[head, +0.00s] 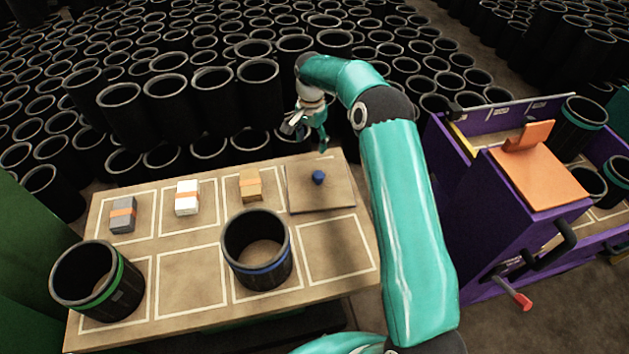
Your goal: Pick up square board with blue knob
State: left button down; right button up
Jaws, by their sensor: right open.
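The square board (335,192) lies flat in the back right marked square of the table. Its small blue knob (318,177) stands up near the board's middle. My right gripper (308,138) is at the end of the teal arm, above and behind the board's back edge. It is open, with nothing seen between its fingers, and looks apart from the knob. My left gripper is not in view.
The wooden table (190,271) has marked squares. A blue-banded sleeve (258,272) and a green-banded sleeve (112,296) stand in front. Grey (123,222), white (187,205) and tan (250,191) blocks sit behind. A purple cart (459,209) stands right. Many black sleeves fill the background.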

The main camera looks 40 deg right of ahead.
aim_at(318, 174)
jog(key=f, duration=0.3)
jog(key=d+f, duration=0.1)
jog(key=f, duration=0.2)
jog(key=s+f, duration=0.1)
jog(key=f, duration=0.3)
jog(key=shift+s+d, duration=0.1)
jog(key=shift+d, duration=0.05)
jog(key=f, duration=0.1)
jog(key=f+p, duration=0.1)
jog(key=f, duration=0.2)
jog(key=shift+s+f, duration=0.3)
jog(key=shift+f, duration=0.45)
jog(key=shift+r, duration=0.1)
grip_shut()
